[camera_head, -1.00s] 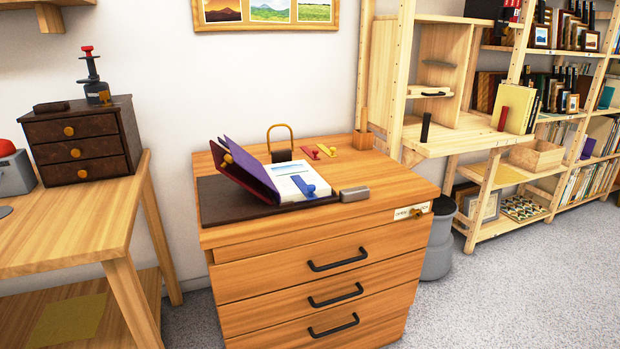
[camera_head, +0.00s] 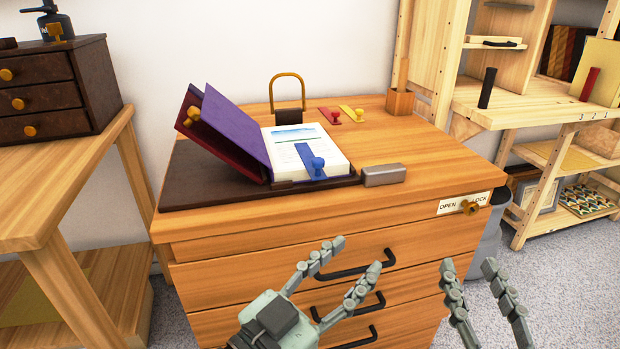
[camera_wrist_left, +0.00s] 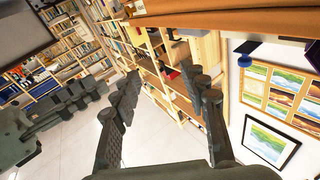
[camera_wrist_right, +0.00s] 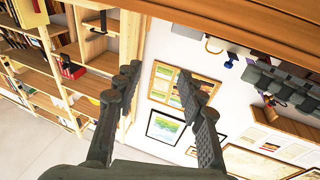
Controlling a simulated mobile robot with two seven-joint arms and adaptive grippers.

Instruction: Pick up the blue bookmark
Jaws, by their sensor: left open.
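The blue bookmark (camera_head: 303,153) is a flat strip with a round knob, lying on the white right-hand page of an open book (camera_head: 330,145). The book's purple cover (camera_head: 232,130) stands tilted up on the left. My left gripper (camera_head: 355,258) is open and empty in front of the cabinet drawers, below and in front of the bookmark. My right gripper (camera_head: 468,266) is open and empty, further right at the cabinet's front right corner. A small blue shape (camera_wrist_left: 247,47) shows in the left wrist view; I cannot tell for certain that it is the bookmark.
The book rests on a dark mat (camera_head: 200,180) on the wooden cabinet (camera_head: 420,150). A grey block (camera_head: 383,175) lies right of the book. A desk (camera_head: 60,190) stands left.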

